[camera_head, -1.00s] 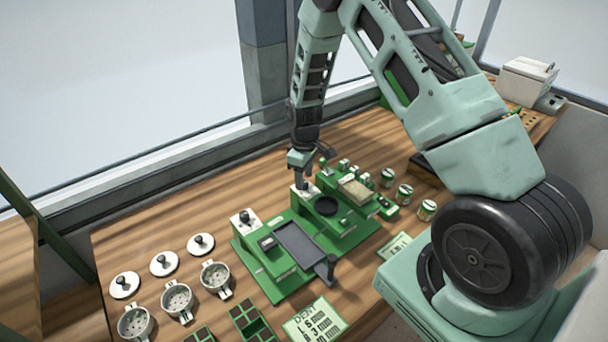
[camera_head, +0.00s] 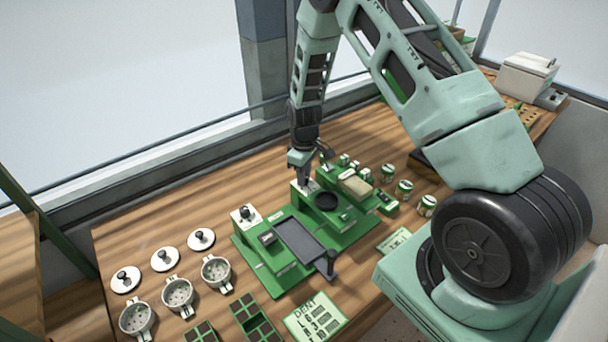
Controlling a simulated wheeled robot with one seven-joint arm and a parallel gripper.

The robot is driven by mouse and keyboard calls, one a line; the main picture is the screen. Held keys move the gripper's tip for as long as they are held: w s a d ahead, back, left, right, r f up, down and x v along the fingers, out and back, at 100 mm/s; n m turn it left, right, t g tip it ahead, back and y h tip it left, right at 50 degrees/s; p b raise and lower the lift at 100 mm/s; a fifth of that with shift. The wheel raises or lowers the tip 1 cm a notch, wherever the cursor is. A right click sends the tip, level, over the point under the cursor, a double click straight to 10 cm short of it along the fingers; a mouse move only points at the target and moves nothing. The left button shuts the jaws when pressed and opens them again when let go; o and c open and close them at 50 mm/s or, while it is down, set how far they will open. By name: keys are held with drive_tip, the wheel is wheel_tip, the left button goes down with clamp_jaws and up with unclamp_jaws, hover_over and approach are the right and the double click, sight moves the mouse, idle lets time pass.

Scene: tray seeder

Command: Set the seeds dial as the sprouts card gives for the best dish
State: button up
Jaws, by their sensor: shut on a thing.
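The green tray seeder (camera_head: 262,262) stands in the middle of the wooden bench. It has a white dial plate with a dark knob (camera_head: 244,214) at its left and a second white dial plate (camera_head: 296,190) near its back. My gripper (camera_head: 304,184) points down over this second plate and is shut on its knob, which the fingers mostly hide. I cannot read the marks on either plate. A card with the large letters "DENT" (camera_head: 314,316) lies at the front. Another pale green card (camera_head: 394,240) lies right of the seeder, its text too small to read.
Three strainer-like dishes (camera_head: 177,294) stand at the left, with three knobbed white lids (camera_head: 165,259) behind them. Green seedling trays (camera_head: 254,318) lie at the front. Several small jars (camera_head: 404,188) stand to the right. The bench's left back is clear.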

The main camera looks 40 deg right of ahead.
drive_tip(key=m+b, duration=0.3)
drive_tip(key=m, duration=0.2)
drive_tip(key=m+b, duration=0.1)
drive_tip(key=m, duration=0.5)
drive_tip(key=shift+r+b, duration=0.1)
drive_tip(key=shift+b, duration=0.3)
drive_tip(key=shift+m, duration=0.3)
drive_tip(key=o, duration=1)
wheel_tip(320, 180, up, 17)
drive_tip(key=b, duration=0.4)
drive_tip(key=shift+r, duration=0.2)
